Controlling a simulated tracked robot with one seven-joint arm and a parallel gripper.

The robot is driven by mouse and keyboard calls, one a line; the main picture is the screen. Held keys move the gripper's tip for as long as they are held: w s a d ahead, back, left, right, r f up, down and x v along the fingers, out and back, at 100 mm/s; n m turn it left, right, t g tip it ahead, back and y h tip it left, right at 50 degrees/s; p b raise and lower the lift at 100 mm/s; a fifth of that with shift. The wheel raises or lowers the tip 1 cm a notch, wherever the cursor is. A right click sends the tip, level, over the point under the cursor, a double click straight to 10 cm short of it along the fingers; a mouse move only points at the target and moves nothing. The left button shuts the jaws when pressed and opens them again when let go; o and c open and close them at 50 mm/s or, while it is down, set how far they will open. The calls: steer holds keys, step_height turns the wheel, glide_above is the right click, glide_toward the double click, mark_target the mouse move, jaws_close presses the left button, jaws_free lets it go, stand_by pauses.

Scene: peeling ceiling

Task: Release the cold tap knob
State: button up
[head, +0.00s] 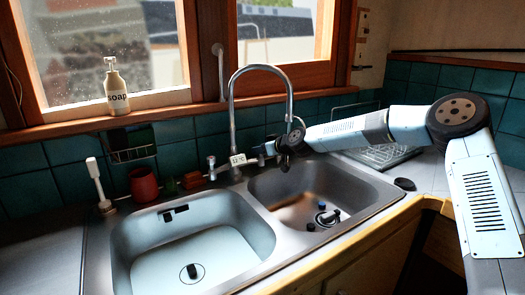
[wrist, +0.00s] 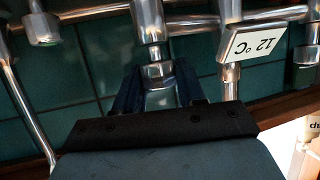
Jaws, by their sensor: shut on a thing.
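The steel tap (head: 233,115) stands behind the sink, with a small plate reading 12 °C (head: 238,159) at its base. The plate also shows upside down in the wrist view (wrist: 253,48). My gripper (head: 268,148) reaches in from the right to the tap's right side. In the wrist view my gripper (wrist: 157,88) has its two dark fingers on either side of a metal knob (wrist: 160,98), shut on it. The fingers hide its sides. I take it for the cold tap knob; no colour mark shows. The other knob (head: 211,163) is left of the plate, free.
The right basin (head: 345,190) holds several small dark items; the left basin (head: 165,250) has a dark drain. A red cup (head: 143,185), a brush (head: 97,180) and a soap bottle (head: 115,90) are left. A dish rack (head: 380,155) is right.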

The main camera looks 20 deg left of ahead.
steer(key=shift+a+r, duration=0.15)
steer(key=shift+r, duration=0.05)
steer(key=o, duration=1)
steer(key=shift+f, duration=0.15)
steer(key=shift+c, duration=0.2)
steer(key=v, duration=1.3)
steer(key=shift+d, duration=0.45)
steer(key=shift+s, duration=0.1)
